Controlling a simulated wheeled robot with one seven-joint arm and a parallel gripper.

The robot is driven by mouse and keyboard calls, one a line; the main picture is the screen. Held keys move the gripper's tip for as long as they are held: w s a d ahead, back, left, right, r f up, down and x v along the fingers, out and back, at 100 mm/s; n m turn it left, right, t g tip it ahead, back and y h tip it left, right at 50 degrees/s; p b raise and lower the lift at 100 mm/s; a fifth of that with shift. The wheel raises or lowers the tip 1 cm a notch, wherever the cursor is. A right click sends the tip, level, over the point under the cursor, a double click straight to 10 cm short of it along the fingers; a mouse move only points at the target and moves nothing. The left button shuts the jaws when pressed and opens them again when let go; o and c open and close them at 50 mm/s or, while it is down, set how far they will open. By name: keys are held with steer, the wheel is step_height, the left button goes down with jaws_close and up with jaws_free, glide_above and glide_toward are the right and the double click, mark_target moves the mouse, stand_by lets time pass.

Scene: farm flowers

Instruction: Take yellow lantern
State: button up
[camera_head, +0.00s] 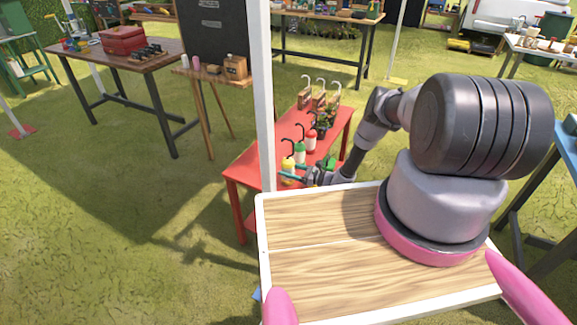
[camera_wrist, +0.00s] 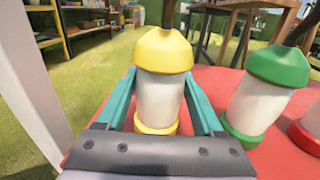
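The yellow lantern (camera_wrist: 160,95) has a yellow cap, a white body and a yellow base. It stands upright on the red table (camera_wrist: 215,85), near its left edge. My gripper (camera_wrist: 163,105) has one teal finger on each side of the lantern's body. Small gaps seem to show beside the body, and I cannot tell whether the fingertips touch it. In the head view the yellow lantern (camera_head: 288,166) is small, with my gripper (camera_head: 290,176) at its lower part. The lantern's lower front is partly hidden by my gripper in the wrist view.
A green lantern (camera_wrist: 262,98) stands just right of the yellow one, and a red lantern (camera_wrist: 308,130) is beyond it. Several more hooked items (camera_head: 318,95) stand at the table's far end. A white post (camera_head: 262,90) rises close to the table's left side.

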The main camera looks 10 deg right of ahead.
mark_target(288, 163)
steer(key=shift+r, duration=1.5)
